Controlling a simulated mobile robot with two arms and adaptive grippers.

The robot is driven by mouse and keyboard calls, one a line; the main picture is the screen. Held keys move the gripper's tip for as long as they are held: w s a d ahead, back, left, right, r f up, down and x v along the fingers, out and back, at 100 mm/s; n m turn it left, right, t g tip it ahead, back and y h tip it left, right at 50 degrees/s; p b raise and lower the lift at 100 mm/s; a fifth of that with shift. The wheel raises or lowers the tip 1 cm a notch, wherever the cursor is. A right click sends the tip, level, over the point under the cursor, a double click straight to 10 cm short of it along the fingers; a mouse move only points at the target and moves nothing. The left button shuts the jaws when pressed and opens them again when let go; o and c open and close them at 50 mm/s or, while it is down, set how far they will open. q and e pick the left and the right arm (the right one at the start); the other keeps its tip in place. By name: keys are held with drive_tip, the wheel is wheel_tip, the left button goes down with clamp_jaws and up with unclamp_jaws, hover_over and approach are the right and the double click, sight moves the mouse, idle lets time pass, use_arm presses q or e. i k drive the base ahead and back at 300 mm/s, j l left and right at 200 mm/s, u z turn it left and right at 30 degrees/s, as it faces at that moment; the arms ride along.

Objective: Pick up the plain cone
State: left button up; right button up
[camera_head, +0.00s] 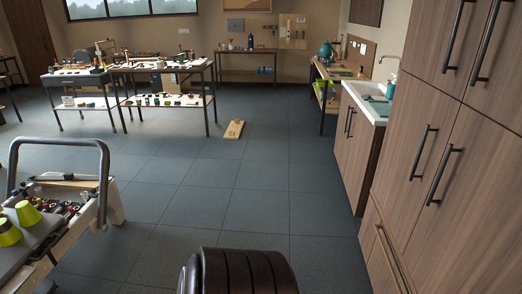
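Two yellow-green cones stand on the grey padded top of a piece of equipment at the left edge. The farther cone (28,213) is whole in view. The nearer cone (9,232) is partly cut off by the picture's left edge. At this size I cannot tell for certain which of them is plain. Neither of my grippers is in view.
The equipment has a grey tubular bar (103,185) rising at its far end. Wooden cabinets (440,170) and a sink counter (365,101) line the right. Cluttered tables (128,68) stand at the back left. A wooden board (234,129) lies on the otherwise open tiled floor (210,190).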

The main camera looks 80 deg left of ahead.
sight(28, 214)
drive_tip(key=u, duration=4.3)
